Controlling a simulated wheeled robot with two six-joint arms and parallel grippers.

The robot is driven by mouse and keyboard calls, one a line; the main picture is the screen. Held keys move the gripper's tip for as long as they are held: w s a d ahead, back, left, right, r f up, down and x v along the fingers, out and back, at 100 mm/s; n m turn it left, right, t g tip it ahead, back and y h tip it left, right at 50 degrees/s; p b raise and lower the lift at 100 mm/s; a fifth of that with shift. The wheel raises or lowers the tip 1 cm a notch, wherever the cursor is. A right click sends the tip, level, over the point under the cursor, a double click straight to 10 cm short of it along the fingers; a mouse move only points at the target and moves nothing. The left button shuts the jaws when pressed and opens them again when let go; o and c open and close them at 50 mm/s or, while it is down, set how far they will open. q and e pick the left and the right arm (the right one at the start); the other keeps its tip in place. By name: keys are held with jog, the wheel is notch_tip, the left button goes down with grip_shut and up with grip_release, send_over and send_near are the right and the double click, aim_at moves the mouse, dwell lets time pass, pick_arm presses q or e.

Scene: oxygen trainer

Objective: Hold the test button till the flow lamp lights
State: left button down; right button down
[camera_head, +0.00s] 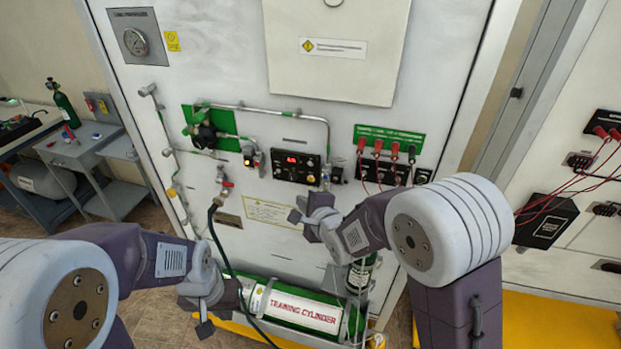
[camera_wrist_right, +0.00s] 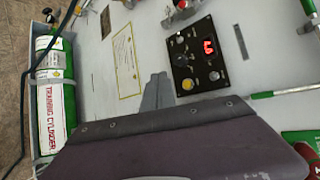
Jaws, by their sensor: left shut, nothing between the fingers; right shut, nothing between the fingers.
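A black control panel (camera_head: 283,174) with a lit red display (camera_head: 292,159) is on the white cabinet front; it also shows in the right wrist view (camera_wrist_right: 203,66). A yellow round button (camera_wrist_right: 187,85) sits at one corner of this panel. I cannot read its label, nor tell which small round part is the flow lamp or whether it is lit. My right gripper (camera_head: 296,214) is shut and empty, below the panel and apart from the button; its fingers show in the right wrist view (camera_wrist_right: 157,90). My left gripper (camera_head: 204,328) is shut and empty, low at the left near the cylinder.
A green and white training cylinder (camera_head: 301,308) lies across the cabinet's foot, with a dark hose (camera_head: 226,263) hanging before it. Metal pipes, valves and a regulator (camera_head: 204,135) are left of the panel. Red-plugged sockets (camera_head: 378,165) are to the right.

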aim_at(311, 180)
jog(key=shift+w+d+p, duration=0.15)
jog(key=shift+w+d, duration=0.15)
jog(key=shift+w, duration=0.55)
jog(key=shift+w+d+p, duration=0.1)
jog(key=shift+w+d, duration=0.15)
jog(key=shift+w, duration=0.65)
jog(key=shift+w+d+p, duration=0.15)
jog(key=shift+w+d, duration=0.15)
jog(key=shift+w, duration=0.55)
jog(key=shift+w, duration=0.1)
jog(key=shift+w+d, duration=0.15)
jog(key=shift+w, duration=0.15)
jog(key=shift+w+d+p, duration=0.1)
jog(key=shift+w+p, duration=0.2)
jog(key=shift+w, duration=0.05)
dwell(2.1)
dwell(0.3)
jog(key=shift+s+a, duration=0.25)
jog(key=shift+s, duration=0.5)
jog(key=shift+b, duration=0.3)
